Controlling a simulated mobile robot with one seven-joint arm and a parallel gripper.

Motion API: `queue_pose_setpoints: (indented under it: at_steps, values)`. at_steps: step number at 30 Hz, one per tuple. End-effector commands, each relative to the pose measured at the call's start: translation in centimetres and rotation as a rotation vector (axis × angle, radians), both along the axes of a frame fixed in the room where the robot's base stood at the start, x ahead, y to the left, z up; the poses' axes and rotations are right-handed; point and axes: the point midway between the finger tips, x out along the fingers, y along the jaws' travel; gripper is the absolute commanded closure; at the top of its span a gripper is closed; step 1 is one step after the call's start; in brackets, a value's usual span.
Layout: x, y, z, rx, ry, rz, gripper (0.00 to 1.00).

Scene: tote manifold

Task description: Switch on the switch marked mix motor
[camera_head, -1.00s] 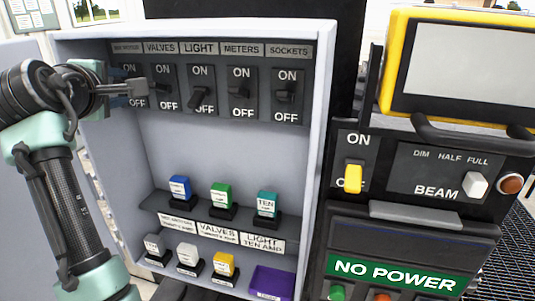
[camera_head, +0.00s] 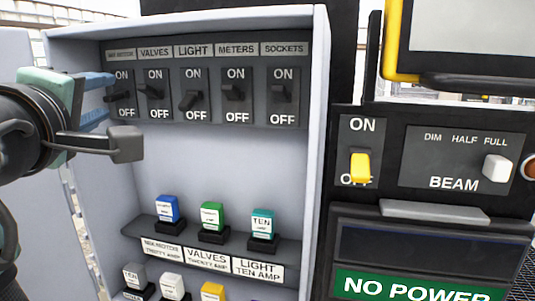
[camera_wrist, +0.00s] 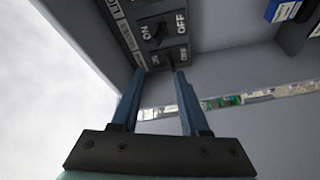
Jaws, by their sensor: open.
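The mix motor switch (camera_head: 118,97) is the leftmost in the row at the top of the grey cabinet. It has a black lever with ON above and OFF below; its exact lever position is hard to read. My gripper (camera_head: 106,99) comes in from the left. Its two blue fingers are apart, one near ON and one near OFF, with the tips close to the switch plate. In the wrist view the open fingers (camera_wrist: 158,72) point at the end switch plate (camera_wrist: 166,58). I cannot tell whether they touch the lever.
The valves switch (camera_head: 153,92), light switch (camera_head: 192,100), meters switch (camera_head: 234,92) and sockets switch (camera_head: 283,94) stand close to the right. Coloured fuses sit on shelves below, such as a blue one (camera_head: 168,209). A black panel with a yellow switch (camera_head: 361,167) stands right of the cabinet.

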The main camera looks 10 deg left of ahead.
Motion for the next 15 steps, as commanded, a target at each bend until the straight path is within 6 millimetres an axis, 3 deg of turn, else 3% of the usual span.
queue_pose_setpoints:
  at_steps: [6, 15]
  values:
    - [0.4, -4.7, -1.0, 0.266, -0.068, 0.005, 0.55]
    - [-0.6, -10.5, -1.3, 0.576, -0.171, 0.038, 0.55]
